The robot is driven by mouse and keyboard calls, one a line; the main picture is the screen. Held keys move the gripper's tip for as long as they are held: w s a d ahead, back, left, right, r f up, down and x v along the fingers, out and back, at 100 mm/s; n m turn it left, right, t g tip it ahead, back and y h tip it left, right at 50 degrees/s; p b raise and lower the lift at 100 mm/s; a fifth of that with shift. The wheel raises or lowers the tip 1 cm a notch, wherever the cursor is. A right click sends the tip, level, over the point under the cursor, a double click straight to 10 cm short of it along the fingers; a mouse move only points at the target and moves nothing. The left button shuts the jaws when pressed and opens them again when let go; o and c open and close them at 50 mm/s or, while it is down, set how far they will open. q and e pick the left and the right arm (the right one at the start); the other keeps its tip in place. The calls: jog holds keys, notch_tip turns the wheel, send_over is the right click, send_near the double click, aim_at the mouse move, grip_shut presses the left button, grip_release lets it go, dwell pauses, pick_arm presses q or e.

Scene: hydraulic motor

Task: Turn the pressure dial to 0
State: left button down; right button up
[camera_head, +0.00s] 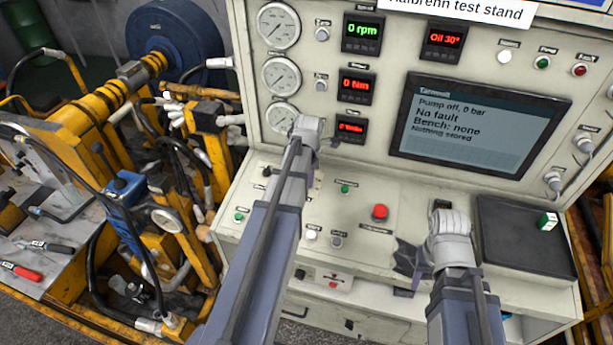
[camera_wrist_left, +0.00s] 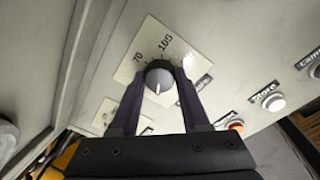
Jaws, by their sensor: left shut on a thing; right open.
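The pressure dial (camera_wrist_left: 160,74) is a round dark knob on a cream plate in the left wrist view. The scale marks 70 and 105 show beyond it, and other marks are hidden. A white pointer line on the knob points down towards my gripper's base. My left gripper (camera_wrist_left: 158,80) is shut on the knob, one dark finger on each side. In the head view my left arm covers the dial, and only a corner of its plate shows. My right gripper (camera_head: 408,260) is open and empty, above the right front of the console.
The screen (camera_head: 475,125) reads "Pump off, 0 bar", "No fault", "Bench: none", "Nothing stored". A red button (camera_head: 380,211) and several small buttons sit on the console. A black tray (camera_head: 510,235) holds a small green-and-white block (camera_head: 547,221). Yellow machinery with hoses (camera_head: 130,190) stands at left.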

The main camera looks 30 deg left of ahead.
dwell(0.4)
pick_arm(q)
jog(key=shift+c, duration=1.9)
grip_release()
jog(key=r+p, duration=0.5)
jog(key=s+r+p, duration=0.1)
jog(key=r+p, duration=0.1)
jog(key=shift+d+r+p, duration=0.35)
jog(key=shift+d+p, duration=0.05)
jog(key=shift+s+f, duration=0.1)
jog(key=shift+s, duration=0.05)
